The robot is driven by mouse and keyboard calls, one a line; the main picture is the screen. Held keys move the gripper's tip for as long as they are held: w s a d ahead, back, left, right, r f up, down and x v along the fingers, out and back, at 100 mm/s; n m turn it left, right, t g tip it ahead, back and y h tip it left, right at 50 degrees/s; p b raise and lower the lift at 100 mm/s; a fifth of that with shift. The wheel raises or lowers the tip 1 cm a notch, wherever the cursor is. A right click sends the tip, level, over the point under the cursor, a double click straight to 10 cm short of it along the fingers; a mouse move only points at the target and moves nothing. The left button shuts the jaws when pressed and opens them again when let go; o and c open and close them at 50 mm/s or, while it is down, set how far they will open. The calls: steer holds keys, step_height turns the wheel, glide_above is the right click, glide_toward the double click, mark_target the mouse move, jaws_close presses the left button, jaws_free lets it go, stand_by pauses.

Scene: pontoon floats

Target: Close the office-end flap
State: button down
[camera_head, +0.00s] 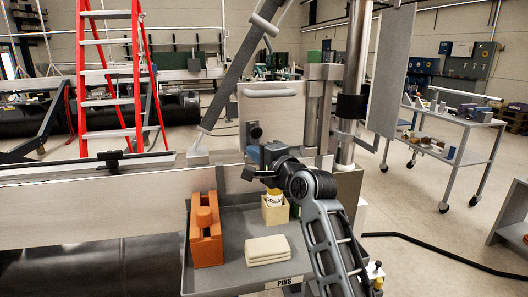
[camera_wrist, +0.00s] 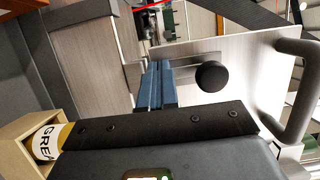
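A pale upright panel (camera_head: 270,120) with a grey bar handle (camera_head: 270,93) stands at centre in the head view. I take it for the flap, but cannot tell whether it is the office-end one. In the wrist view the panel (camera_wrist: 245,75) shows a round black knob (camera_wrist: 211,76) on a metal strip, with the bar handle (camera_wrist: 297,95) at right. My gripper (camera_head: 251,153) is in front of the panel's lower left part. In the wrist view its blue fingers (camera_wrist: 156,84) lie close together, left of the knob, with nothing seen between them. Whether they touch the panel is unclear.
Below my arm a grey tray (camera_head: 228,268) marked PINS holds an orange tool carrier (camera_head: 206,235), a folded cloth (camera_head: 267,250) and a labelled tub (camera_head: 275,197) in a wooden box. A steel post (camera_head: 357,90) stands right of the panel. A red ladder (camera_head: 110,75) stands behind.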

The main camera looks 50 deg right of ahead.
steer(key=shift+x, duration=1.05)
steer(key=shift+r, duration=0.15)
